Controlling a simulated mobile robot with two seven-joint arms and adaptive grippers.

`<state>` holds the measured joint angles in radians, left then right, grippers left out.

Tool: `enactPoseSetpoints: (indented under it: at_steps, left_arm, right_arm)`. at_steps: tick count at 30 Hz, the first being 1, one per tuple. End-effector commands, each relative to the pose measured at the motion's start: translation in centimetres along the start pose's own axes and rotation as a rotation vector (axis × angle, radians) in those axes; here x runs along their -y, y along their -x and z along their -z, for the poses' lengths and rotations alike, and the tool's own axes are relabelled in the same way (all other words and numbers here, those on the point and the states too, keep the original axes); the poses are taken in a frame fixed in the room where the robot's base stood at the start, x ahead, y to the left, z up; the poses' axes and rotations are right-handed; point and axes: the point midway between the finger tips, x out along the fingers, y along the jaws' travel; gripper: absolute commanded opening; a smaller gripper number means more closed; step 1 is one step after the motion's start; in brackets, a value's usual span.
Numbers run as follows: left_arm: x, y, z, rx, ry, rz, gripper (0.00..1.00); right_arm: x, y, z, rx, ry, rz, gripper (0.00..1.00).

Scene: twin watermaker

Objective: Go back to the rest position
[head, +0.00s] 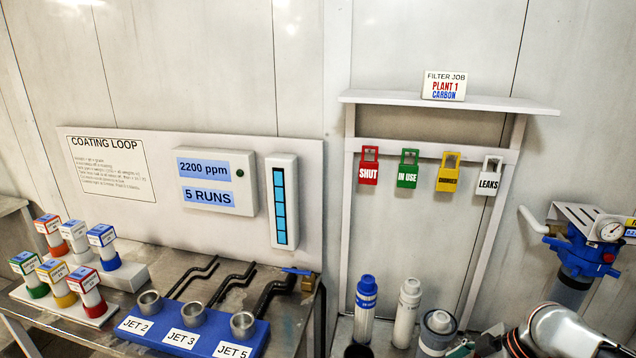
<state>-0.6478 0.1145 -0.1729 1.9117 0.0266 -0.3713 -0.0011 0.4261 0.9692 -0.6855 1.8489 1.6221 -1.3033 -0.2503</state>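In the head view, part of my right arm, white and dark, comes in at the lower right corner. Its dark end reaches left along the bottom edge, close to a grey-topped canister (436,332). My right gripper (478,347) seems to be at that end, cut by the frame edge; its fingers cannot be made out, nor whether it holds anything. My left arm and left gripper are not in view.
A bench at left carries colour-capped bottles on white racks (126,277) and a blue holder (178,345) with three cups. Blue-topped (365,296) and white (406,312) cartridges stand beneath a tag rack (430,149). A blue filter housing (583,249) with gauge is at right.

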Motion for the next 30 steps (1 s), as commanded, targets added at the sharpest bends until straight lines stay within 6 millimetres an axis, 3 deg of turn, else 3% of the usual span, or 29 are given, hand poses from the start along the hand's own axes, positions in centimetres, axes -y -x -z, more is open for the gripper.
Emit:
enactPoseSetpoints:
  at_steps: [1,9,15,24,30]
  left_arm:
    - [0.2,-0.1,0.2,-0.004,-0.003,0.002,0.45]
    - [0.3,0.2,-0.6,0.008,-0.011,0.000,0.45]
    - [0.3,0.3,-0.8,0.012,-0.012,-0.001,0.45]
    - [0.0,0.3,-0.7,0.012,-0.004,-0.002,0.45]
    - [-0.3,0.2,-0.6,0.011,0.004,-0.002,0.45]
  right_arm:
    - [1.0,-1.9,0.4,-0.024,-0.019,-0.007,0.81]
    - [5.4,-10.2,2.4,-0.193,-0.181,-0.156,0.81]
    - [9.2,-13.7,1.3,-0.298,-0.354,-0.311,0.81]
    - [15.7,-14.4,-4.7,-0.329,-0.560,-0.547,0.81]
    - [18.1,-13.8,-7.3,-0.307,-0.596,-0.622,0.81]
